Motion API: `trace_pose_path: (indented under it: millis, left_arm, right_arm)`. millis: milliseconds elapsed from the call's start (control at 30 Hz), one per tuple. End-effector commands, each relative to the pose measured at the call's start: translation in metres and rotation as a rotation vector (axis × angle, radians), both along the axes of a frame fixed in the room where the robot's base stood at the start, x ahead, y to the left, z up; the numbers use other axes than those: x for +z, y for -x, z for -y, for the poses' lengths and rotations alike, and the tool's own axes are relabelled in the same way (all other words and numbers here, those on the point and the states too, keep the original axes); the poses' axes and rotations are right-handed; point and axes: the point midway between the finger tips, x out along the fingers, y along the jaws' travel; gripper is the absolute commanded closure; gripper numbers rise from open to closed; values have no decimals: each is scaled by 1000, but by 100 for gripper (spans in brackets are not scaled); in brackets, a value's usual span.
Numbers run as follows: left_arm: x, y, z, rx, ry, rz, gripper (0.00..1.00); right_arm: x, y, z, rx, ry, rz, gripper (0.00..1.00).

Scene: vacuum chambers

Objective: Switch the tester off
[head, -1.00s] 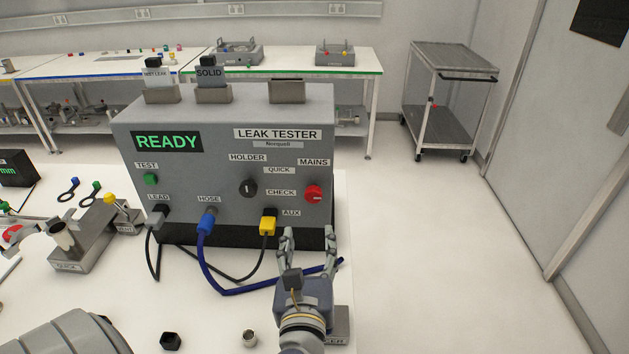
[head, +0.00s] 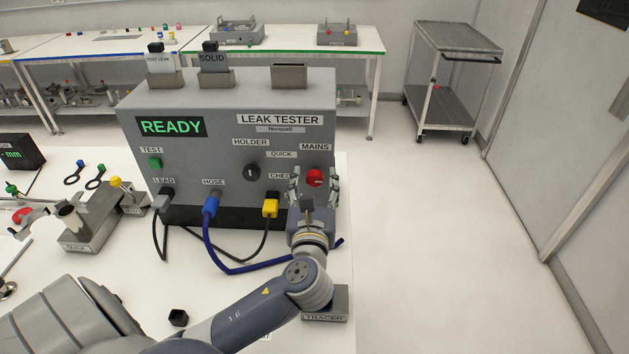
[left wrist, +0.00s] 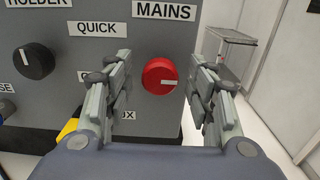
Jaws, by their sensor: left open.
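The leak tester (head: 222,153) is a grey box on the white table, and its display (head: 171,127) reads READY in green. The red round MAINS knob (head: 315,178) is at the right of its front panel. In the left wrist view the MAINS knob (left wrist: 160,76) shows a white mark pointing right. My left gripper (head: 315,182) is open in front of the knob, one finger to each side. In the left wrist view the left gripper (left wrist: 162,95) has clear gaps between its fingers and the knob. My right gripper is not in view.
A black HOLDER knob (head: 252,172) and a yellow plug (head: 271,206) sit left of the left gripper. A blue hose (head: 222,257) and black cables lie before the tester. A TRACER block (head: 325,303) stands below my left arm.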

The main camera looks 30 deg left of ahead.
Motion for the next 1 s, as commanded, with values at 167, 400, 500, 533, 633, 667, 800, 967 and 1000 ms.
trace_pose_path:
  millis: [167, 400, 500, 533, 633, 667, 800, 967, 1000]
  left_arm:
    - [0, 0, 0, 0, 0, 0, 49]
    - [0, 0, 0, 0, 0, 0, 94]
    - [0, 0, 0, 0, 0, 0, 94]
    - [0, 0, 0, 0, 1, 1, 94]
    - [0, 0, 0, 0, 7, 4, 94]
    - [0, 0, 0, 0, 10, 6, 94]
    - [0, 0, 0, 0, 44, 26, 94]
    - [0, 0, 0, 0, 122, 73, 94]
    - [0, 0, 0, 1, 146, 89, 94]
  right_arm:
    - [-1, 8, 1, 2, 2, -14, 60]
    - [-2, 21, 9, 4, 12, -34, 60]
    - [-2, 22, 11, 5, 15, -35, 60]
    - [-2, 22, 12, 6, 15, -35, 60]
    - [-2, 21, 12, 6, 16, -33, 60]
    - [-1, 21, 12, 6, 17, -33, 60]
    - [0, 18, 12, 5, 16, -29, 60]
    - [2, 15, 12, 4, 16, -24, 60]
    - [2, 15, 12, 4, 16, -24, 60]
